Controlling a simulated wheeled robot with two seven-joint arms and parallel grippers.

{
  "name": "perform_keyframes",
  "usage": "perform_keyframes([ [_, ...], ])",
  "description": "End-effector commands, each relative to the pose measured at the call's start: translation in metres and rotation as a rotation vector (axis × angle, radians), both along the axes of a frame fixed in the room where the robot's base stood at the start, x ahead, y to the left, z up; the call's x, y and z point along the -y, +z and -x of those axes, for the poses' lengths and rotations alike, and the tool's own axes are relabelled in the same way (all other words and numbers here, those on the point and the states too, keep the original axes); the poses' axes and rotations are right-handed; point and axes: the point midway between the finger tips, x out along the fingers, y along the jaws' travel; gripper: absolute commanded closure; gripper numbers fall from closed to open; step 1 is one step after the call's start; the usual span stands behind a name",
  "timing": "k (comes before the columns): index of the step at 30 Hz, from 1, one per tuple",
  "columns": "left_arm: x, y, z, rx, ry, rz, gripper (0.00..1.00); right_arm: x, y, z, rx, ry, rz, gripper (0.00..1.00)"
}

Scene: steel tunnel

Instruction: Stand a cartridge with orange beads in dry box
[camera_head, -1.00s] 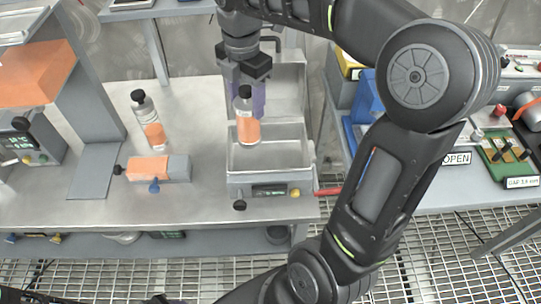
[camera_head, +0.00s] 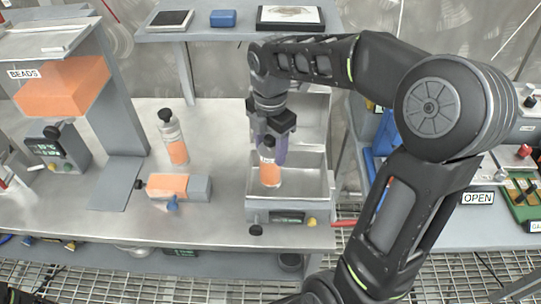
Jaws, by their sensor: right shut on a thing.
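A cartridge with orange beads (camera_head: 270,174) and a black cap is upright in my right gripper (camera_head: 270,146), which is shut on its upper part. Its lower end shows within the outline of the open dry box (camera_head: 318,190); I cannot tell whether it touches the floor of the box. The box is a grey metal bin with its lid raised at the back and a small display on its front. A second cartridge with orange beads (camera_head: 176,150) stands on the bench to the left. My left gripper is not in view.
An orange-and-grey block with knobs (camera_head: 180,187) lies left of the box. An orange hopper labelled BEADS (camera_head: 65,88) stands at the far left. A shelf (camera_head: 235,30) crosses the back. A right bench holds an OPEN sign (camera_head: 478,198).

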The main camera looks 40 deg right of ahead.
Motion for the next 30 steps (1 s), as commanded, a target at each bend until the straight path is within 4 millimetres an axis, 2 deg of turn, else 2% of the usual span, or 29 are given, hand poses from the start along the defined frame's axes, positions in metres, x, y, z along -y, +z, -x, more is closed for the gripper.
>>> perform_keyframes([
  [7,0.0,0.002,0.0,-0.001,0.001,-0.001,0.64,0.0,-0.031,0.0,-0.002,0.0,-0.001,1.0],
  [19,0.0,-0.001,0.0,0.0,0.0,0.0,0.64,0.0,-0.036,0.0,-0.001,0.0,0.0,1.0],
  [20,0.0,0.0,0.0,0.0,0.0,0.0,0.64,0.0,-0.036,0.001,-0.002,0.0,0.0,0.45],
  [27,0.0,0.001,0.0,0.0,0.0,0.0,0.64,0.0,-0.035,0.001,-0.002,0.0,0.0,0.25],
  [30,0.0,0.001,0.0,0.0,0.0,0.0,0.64,0.0,-0.035,0.001,-0.002,0.0,-0.001,0.25],
])
